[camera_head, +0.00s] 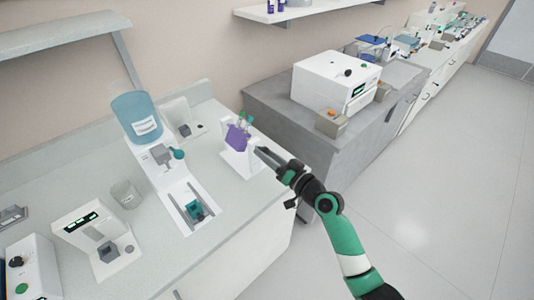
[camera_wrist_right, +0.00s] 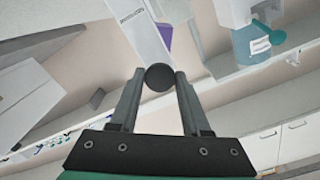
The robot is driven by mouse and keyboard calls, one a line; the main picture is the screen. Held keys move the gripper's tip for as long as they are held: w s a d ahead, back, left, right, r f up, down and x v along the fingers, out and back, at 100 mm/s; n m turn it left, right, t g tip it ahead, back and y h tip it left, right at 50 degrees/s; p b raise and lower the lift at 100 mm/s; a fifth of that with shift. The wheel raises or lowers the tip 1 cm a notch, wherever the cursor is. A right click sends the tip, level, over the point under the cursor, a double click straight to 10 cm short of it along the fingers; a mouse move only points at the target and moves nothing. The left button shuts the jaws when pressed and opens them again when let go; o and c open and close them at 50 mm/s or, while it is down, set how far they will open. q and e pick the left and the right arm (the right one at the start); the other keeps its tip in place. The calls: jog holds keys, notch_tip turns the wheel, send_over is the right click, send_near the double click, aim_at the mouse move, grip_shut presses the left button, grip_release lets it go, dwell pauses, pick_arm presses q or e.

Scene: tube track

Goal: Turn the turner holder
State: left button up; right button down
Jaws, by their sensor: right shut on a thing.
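The turner is a white stand (camera_head: 233,159) near the right edge of the bench, with a purple holder (camera_head: 237,139) on it and green-topped tubes (camera_head: 245,118) sticking up. In the right wrist view a white labelled panel (camera_wrist_right: 146,32) of the stand shows, with part of the purple holder (camera_wrist_right: 165,36) behind it. My right gripper (camera_head: 261,153) is at the stand's right side. Its fingers, also in the wrist view (camera_wrist_right: 159,88), are shut on a round black knob (camera_wrist_right: 159,77) at the panel's end. My left gripper is out of view.
A blue-topped dispenser (camera_head: 137,118) and a white track with a teal piece (camera_head: 195,211) stand left of the turner. A grey bench with a white box machine (camera_head: 333,82) is behind right.

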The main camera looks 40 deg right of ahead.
jog(key=shift+m+p, duration=3.85)
jog(key=shift+m, duration=8.05)
jog(key=shift+c, duration=1.8)
grip_release()
jog(key=s+p, duration=0.3)
jog(key=s, duration=0.8)
jog(key=shift+s+a, duration=0.2)
jog(key=shift+s, duration=0.15)
